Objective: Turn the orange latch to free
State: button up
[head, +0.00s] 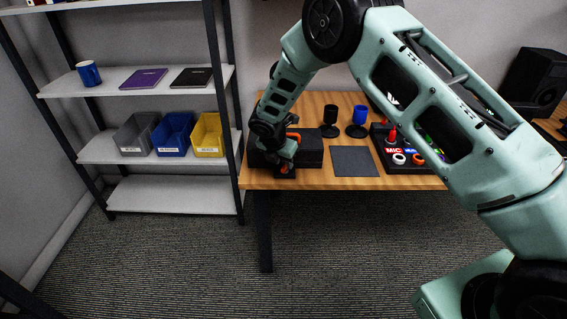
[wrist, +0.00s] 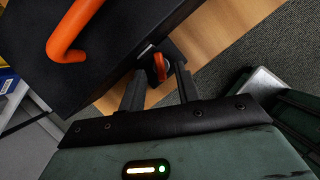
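The orange latch (wrist: 160,68) sits on a small black mount at the side of a black case (wrist: 105,45). In the head view the latch (head: 286,169) shows small and partly covered, at the front of the case (head: 312,151) near the table's front left edge. My gripper (wrist: 158,80) is at the latch, one dark finger on each side. The fingers stand apart and the latch shows between their tips, with gaps that suggest it is not clamped. In the head view my gripper (head: 285,162) reaches down over the case's front.
A thick orange handle (wrist: 72,35) rises from the case top beside my gripper. On the wooden table (head: 225,0) are a grey mat (head: 353,161), a black cup stand (head: 329,122), a blue one (head: 358,122) and a dark tray (head: 400,170) of connectors. A shelf (head: 150,80) stands left.

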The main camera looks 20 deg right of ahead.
jog(key=shift+x, duration=0.9)
jog(key=shift+c, duration=0.3)
grip_shut()
